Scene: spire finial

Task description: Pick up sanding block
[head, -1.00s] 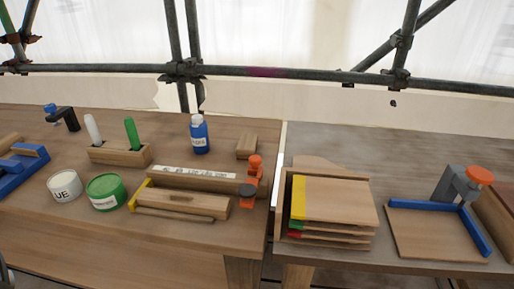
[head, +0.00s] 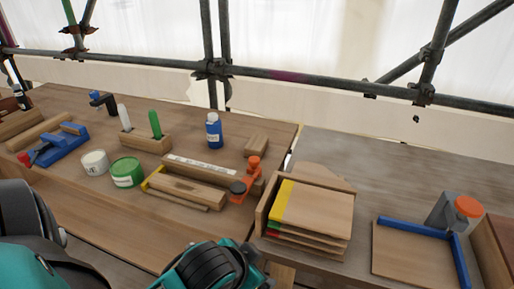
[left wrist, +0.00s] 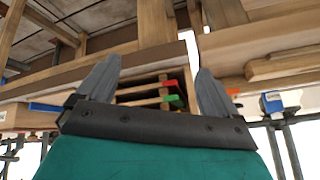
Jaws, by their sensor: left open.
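A small plain wooden block (head: 257,145), which looks like the sanding block, lies near the back right of the left bench in the head view. It is right of the blue bottle and behind the orange clamp. I cannot make it out for certain in the left wrist view. My left gripper (left wrist: 155,82) is open and empty in the left wrist view, its two grey fingers apart, with the rack of boards beyond them. In the head view only teal and black parts of my arm show at the bottom; the fingertips are hidden. My right gripper is not in view.
A board rack (head: 262,212) and blue-edged jig (head: 414,229) stand on the right bench. A gap separates the benches.

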